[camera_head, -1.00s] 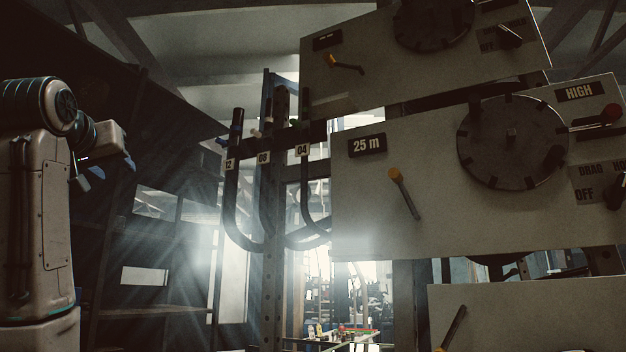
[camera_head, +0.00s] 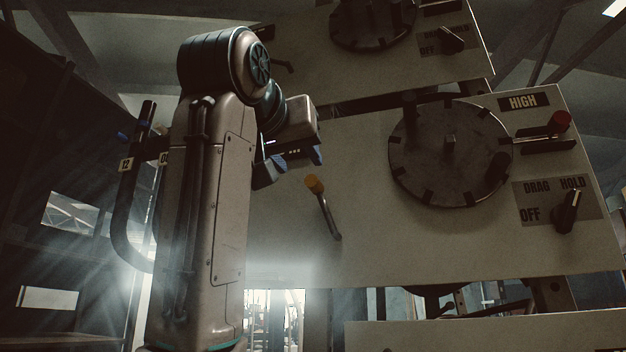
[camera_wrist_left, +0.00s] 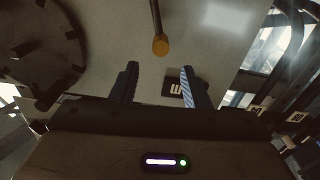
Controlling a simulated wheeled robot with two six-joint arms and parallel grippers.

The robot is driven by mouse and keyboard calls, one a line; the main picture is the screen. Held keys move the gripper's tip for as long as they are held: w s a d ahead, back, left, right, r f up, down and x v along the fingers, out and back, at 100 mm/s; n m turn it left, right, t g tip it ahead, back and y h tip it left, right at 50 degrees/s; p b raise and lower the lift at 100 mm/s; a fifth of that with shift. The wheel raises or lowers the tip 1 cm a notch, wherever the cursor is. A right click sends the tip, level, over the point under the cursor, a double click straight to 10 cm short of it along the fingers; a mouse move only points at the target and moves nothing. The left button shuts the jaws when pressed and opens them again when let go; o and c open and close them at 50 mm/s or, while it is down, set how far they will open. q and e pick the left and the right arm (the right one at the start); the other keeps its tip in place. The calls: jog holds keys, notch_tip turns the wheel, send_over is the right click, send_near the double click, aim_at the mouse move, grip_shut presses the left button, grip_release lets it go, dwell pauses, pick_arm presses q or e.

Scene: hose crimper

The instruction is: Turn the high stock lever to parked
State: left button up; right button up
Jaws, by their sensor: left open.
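The panel labelled HIGH (camera_head: 360,262) carries an orange-tipped lever (camera_head: 323,210), its tip up and its stem slanting down to the right. In the left wrist view this lever (camera_wrist_left: 157,25) points at the gap between my fingers, its tip just beyond them. My left gripper (camera_head: 290,166) is open and empty, above and left of the lever tip, apart from it. It also shows in the left wrist view (camera_wrist_left: 161,76). A red-tipped handle (camera_head: 559,122) sits under the HIGH label (camera_head: 523,102). My right gripper is out of view.
A large dark notched dial (camera_head: 440,165) stands out right of the lever. A DRAG HOLD/OFF knob (camera_head: 566,212) is at the panel's right. Other panels sit above (camera_head: 310,75) and below (camera_head: 440,335). Hooked tubes (camera_head: 126,215) are behind my arm at left.

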aim_at(311, 179)
pick_arm(q)
jog(key=p+x, duration=0.1)
jog(key=x, duration=0.6)
jog(key=shift+w+f, duration=0.15)
jog(key=shift+w, duration=0.05)
jog(key=shift+w+d, duration=0.2)
jog(key=shift+w, duration=0.3)
jog(key=shift+w+d, duration=0.1)
jog(key=shift+w, duration=0.15)
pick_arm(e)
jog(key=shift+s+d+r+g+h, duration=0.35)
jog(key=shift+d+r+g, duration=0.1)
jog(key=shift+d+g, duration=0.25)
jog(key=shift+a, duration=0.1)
pick_arm(q)
grip_shut()
